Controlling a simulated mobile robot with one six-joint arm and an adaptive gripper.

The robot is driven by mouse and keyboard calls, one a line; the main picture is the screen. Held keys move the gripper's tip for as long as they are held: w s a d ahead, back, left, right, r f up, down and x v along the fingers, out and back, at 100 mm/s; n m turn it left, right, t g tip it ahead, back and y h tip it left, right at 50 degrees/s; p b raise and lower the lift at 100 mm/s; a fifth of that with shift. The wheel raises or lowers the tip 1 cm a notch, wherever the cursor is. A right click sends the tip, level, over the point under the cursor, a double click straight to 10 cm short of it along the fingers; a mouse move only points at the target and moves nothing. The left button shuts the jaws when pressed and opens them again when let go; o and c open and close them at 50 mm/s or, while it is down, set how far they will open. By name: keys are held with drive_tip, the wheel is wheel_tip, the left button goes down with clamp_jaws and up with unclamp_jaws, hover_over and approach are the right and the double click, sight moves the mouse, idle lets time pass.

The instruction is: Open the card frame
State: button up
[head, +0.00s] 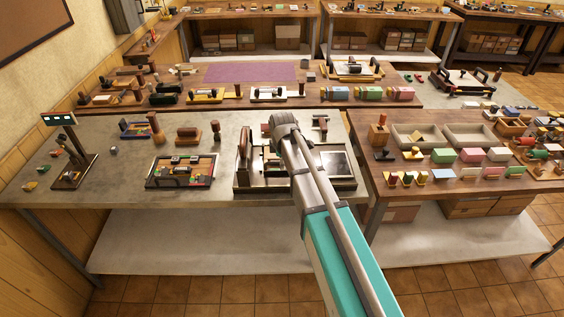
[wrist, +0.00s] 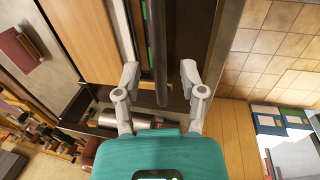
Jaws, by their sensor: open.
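A dark-rimmed device (head: 348,182) with a grey panel stands near the front edge of the grey bench; it seems to be the card frame, though I cannot be sure. An upright wooden handle (head: 244,145) stands at its left end. My arm covers its middle in the head view, and my gripper is not clearly visible there. In the wrist view my gripper (wrist: 160,77) is open. A dark bar (wrist: 160,50) lies between its two fingers, with a gap on each side. A wooden panel (wrist: 88,38) and a thin green strip lie left of the bar.
A tray of coloured parts (head: 181,171) lies left of the device, and a dark stand with a display (head: 74,165) farther left. A brown table (head: 455,192) with bins and coloured blocks adjoins at the right. Bare bench top (head: 118,165) shows between stand and tray.

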clamp_jaws()
drive_tip(key=shift+a+r, duration=0.1)
drive_tip(key=shift+a, duration=0.05)
idle(0.4)
